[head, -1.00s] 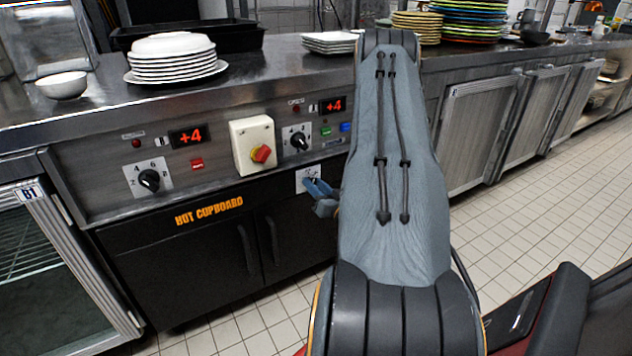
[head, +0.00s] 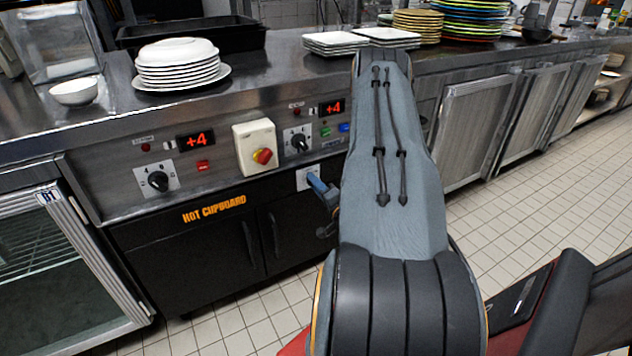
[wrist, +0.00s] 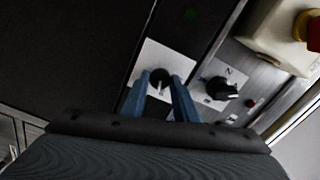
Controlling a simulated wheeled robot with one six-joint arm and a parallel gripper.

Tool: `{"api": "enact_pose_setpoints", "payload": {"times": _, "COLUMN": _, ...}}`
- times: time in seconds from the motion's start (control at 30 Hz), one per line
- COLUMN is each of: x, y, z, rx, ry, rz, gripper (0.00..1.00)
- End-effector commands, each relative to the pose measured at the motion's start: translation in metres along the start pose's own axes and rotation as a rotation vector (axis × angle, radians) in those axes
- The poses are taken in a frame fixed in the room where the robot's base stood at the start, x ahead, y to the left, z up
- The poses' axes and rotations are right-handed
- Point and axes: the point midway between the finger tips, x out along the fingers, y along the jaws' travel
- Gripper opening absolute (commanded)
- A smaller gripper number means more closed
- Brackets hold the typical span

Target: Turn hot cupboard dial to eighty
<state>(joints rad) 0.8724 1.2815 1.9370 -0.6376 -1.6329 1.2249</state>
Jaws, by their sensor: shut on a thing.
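The hot cupboard dial is a small black knob (wrist: 160,77) on a white plate, low on the dark cupboard front, in the wrist view. My gripper (wrist: 158,90) has its two blue fingers shut on this knob, one on each side. In the head view my gripper (head: 319,186) reaches the white dial plate (head: 303,176) and hides the knob. The orange HOT CUPBOARD lettering (head: 214,208) is on the black cupboard to its left. The dial's markings are too small and dark to read.
Another black dial (head: 300,142) sits just above, and it also shows in the wrist view (wrist: 219,88). A red and yellow switch (head: 263,156) stands out from a cream box to the left. A third dial (head: 158,181) is farther left. White plates (head: 180,68) stand on the counter.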

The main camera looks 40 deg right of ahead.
Motion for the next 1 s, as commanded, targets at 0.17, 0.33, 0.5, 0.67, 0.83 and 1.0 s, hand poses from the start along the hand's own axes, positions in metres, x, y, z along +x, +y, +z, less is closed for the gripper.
{"api": "enact_pose_setpoints", "payload": {"times": 0.17, "x": -0.0008, "y": 0.0001, "z": 0.0010, "rx": 0.168, "ry": -0.003, "rz": 0.002, "gripper": 0.04}}
{"api": "enact_pose_setpoints", "payload": {"times": 0.33, "x": -0.0012, "y": 0.0011, "z": 0.0016, "rx": 0.331, "ry": -0.003, "rz": 0.003, "gripper": 0.04}}
{"api": "enact_pose_setpoints", "payload": {"times": 0.5, "x": -0.0008, "y": 0.0015, "z": 0.0015, "rx": 0.485, "ry": -0.002, "rz": 0.002, "gripper": 0.04}}
{"api": "enact_pose_setpoints", "payload": {"times": 0.67, "x": -0.0009, "y": 0.0022, "z": 0.0018, "rx": 0.613, "ry": -0.002, "rz": 0.003, "gripper": 0.04}}
{"api": "enact_pose_setpoints", "payload": {"times": 0.83, "x": -0.0010, "y": 0.0029, "z": 0.0022, "rx": 0.719, "ry": -0.001, "rz": 0.003, "gripper": 0.04}}
{"api": "enact_pose_setpoints", "payload": {"times": 1.0, "x": -0.0009, "y": 0.0033, "z": 0.0023, "rx": 0.790, "ry": -0.001, "rz": 0.003, "gripper": 0.04}}
